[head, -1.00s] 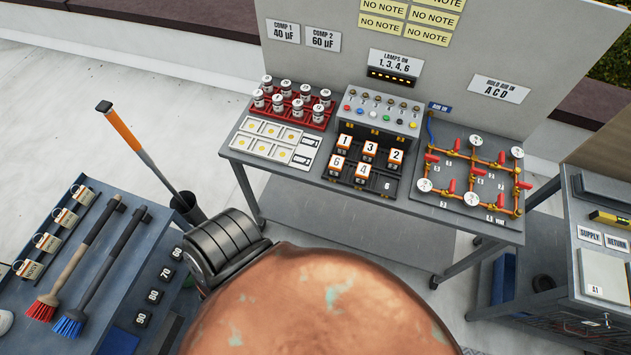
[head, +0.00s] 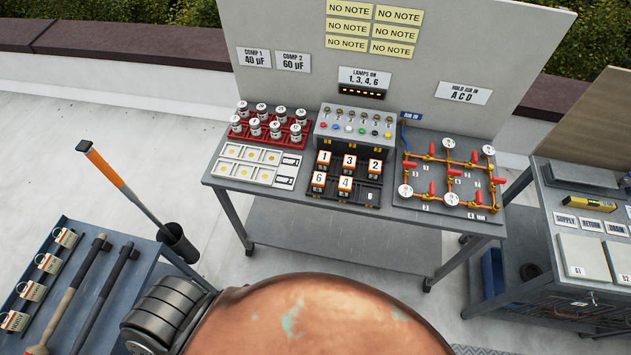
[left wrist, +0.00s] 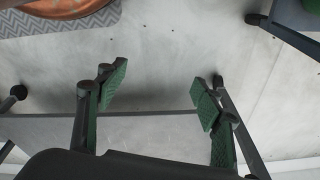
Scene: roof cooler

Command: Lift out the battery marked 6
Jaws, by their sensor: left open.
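The battery marked 6 (head: 318,182) is an orange and white block with a black base. It stands in the front left place of a dark battery rack (head: 346,202) on the grey workbench in the head view. Batteries marked 1 (head: 324,160), 3 (head: 349,163) and 2 (head: 374,168) stand behind it, and battery 4 (head: 345,184) is to its right. My left gripper (left wrist: 158,92) shows in the left wrist view, open and empty, with green pads over pale floor. No battery shows in that view. My right gripper is not in view.
A switch box (head: 354,127) stands behind the rack. A red capacitor rack (head: 268,130) and a white cell panel (head: 257,166) are to the left, brass piping (head: 448,180) to the right. A copper dome (head: 320,318) fills the lower middle. A cart with brushes (head: 70,280) is at left.

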